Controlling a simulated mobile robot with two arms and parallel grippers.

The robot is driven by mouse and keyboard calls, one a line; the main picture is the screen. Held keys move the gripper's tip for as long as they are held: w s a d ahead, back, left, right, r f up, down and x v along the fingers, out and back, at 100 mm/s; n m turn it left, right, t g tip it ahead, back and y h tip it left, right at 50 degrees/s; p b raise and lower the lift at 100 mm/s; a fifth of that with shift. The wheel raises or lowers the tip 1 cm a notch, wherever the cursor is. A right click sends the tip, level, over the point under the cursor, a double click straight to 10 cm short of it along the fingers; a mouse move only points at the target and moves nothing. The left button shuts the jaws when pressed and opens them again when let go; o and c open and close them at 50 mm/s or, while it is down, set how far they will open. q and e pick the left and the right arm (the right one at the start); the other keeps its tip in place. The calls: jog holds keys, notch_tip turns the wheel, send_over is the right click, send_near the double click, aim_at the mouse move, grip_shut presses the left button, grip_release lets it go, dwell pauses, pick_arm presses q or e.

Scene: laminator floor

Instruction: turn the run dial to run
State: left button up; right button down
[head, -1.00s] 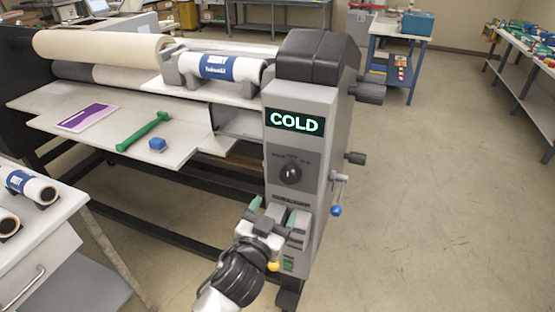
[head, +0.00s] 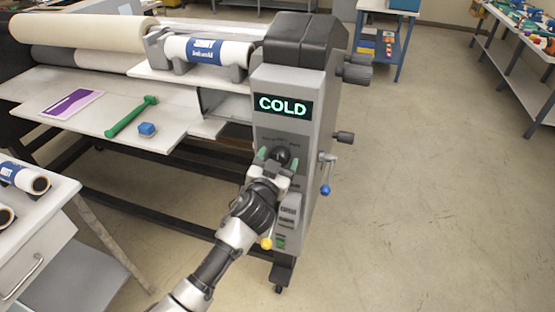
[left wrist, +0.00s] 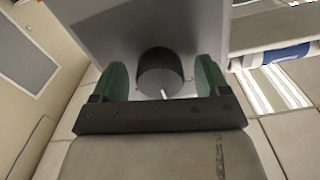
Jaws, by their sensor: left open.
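The run dial (head: 281,154) is a round black knob on the grey front panel (head: 262,126) of the laminator, under a display (head: 283,106) reading COLD. In the left wrist view the dial (left wrist: 160,72) sits between the green fingertips, with a gap on each side. My left gripper (head: 275,162) is open in front of the dial, and it also shows in the left wrist view (left wrist: 162,80). The gripper hides part of the dial's lower side and some labels. The dial's pointer setting is hard to read. My right gripper is not in view.
A crank with a blue knob (head: 326,190) sticks out on the panel's right side. A white cart (head: 52,212) stands at left.

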pick_arm(q)
jog(key=c, duration=0.9)
jog(key=shift+c, duration=0.2)
